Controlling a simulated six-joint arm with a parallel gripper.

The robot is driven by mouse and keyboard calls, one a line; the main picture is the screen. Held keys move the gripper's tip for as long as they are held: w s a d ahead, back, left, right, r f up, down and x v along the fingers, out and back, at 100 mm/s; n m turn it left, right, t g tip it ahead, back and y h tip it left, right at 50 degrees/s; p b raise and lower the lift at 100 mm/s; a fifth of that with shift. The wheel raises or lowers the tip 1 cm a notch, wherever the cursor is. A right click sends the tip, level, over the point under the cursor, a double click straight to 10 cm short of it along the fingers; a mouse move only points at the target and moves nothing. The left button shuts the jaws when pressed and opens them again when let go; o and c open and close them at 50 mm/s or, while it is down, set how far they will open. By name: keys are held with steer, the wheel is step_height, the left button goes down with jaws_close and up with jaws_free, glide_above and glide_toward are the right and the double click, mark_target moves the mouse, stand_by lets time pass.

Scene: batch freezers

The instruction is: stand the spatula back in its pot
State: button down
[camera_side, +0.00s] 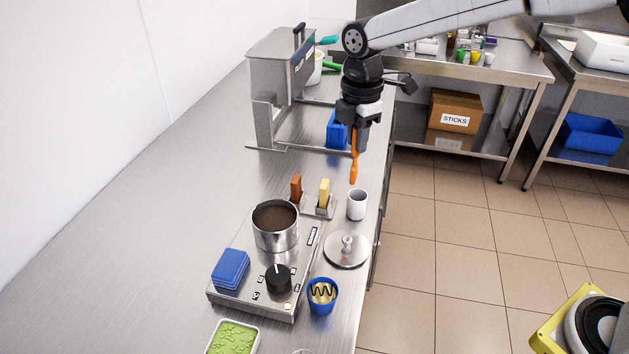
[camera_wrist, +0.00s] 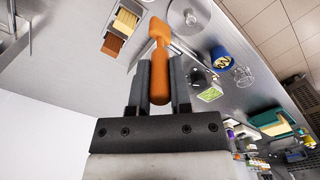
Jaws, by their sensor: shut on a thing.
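My gripper (camera_side: 359,142) points down over the right part of the steel counter and is shut on the orange spatula (camera_side: 354,167). In the wrist view the spatula (camera_wrist: 159,60) lies between the two fingers of my gripper (camera_wrist: 160,68), with its wider end beyond the tips. In the side view the spatula hangs nearly upright, its lower end in the air. The inside of the pot is hard to make out.
A steel lid (camera_side: 346,250) lies in front of the white pot. Left of it are a holder (camera_side: 318,208) with brown and yellow bars and a steel pan (camera_side: 275,227) on a hotplate (camera_side: 250,299). A steel machine (camera_side: 280,75) and blue container (camera_side: 337,130) stand behind.

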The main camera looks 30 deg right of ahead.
steer(key=shift+w+d+f, duration=0.1)
steer(key=shift+w+d, duration=0.3)
steer(key=shift+d, duration=0.35)
steer(key=shift+w+d+f, duration=0.1)
steer(key=shift+w+d, duration=0.3)
steer(key=shift+d, duration=0.35)
steer(key=shift+f, duration=0.2)
steer(key=shift+f, duration=2.25)
steer(key=shift+f, duration=2.95)
jaws_free()
steer(key=shift+r, duration=0.1)
step_height(320, 180, up, 7)
stand_by(0.7)
